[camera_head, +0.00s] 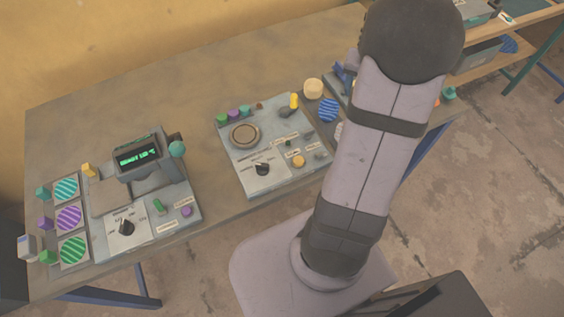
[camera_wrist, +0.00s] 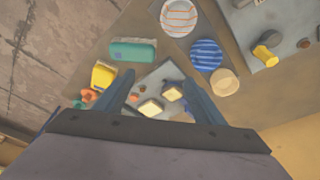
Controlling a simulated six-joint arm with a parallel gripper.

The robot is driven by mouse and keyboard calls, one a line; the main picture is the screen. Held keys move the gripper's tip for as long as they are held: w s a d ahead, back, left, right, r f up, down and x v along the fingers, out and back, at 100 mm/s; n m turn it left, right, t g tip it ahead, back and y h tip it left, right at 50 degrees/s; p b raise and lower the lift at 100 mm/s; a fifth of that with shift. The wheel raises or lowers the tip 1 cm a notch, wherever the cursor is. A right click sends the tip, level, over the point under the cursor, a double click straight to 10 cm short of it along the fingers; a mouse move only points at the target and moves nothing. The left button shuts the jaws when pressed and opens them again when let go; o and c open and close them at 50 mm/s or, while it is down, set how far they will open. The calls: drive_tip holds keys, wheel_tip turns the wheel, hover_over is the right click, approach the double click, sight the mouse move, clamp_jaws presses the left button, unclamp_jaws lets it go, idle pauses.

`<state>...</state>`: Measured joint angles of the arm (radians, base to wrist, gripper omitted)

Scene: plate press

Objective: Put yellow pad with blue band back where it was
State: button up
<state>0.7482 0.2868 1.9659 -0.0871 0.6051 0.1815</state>
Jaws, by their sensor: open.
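In the wrist view, a yellow block (camera_wrist: 103,75) stands left of my gripper. It looks like the yellow pad, but I cannot make out its blue band clearly. My gripper (camera_wrist: 158,78) is open, with its two blue fingers apart and nothing between them. A grey panel (camera_wrist: 158,79) with pale yellow buttons (camera_wrist: 151,107) lies beyond and below the fingers. A teal block (camera_wrist: 133,51) with a brownish side is beside the yellow block. In the head view my arm hides the yellow block and most of this area.
A blue-striped disc (camera_wrist: 206,55), an orange-striped disc (camera_wrist: 178,18) and a cream round piece (camera_wrist: 224,82) lie nearby. In the head view, a control panel (camera_head: 270,180) is mid-table and a display unit (camera_head: 145,155) is at left. The table's back left is bare.

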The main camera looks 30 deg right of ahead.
drive_tip(key=s+a+f+n+y, duration=0.15)
drive_tip(key=a+n, duration=0.45)
drive_tip(key=a, duration=1.4)
drive_tip(key=s+a+f+n+g+y, duration=0.1)
drive_tip(key=s+a+n, duration=0.3)
drive_tip(key=s+a, duration=0.4)
drive_tip(key=a+g, duration=0.1)
drive_tip(key=a, duration=0.2)
drive_tip(key=shift+s+a+f, duration=0.15)
drive_tip(key=shift+s, duration=0.1)
drive_tip(key=shift+r+p, duration=0.7)
drive_tip(key=shift+c, duration=0.5)
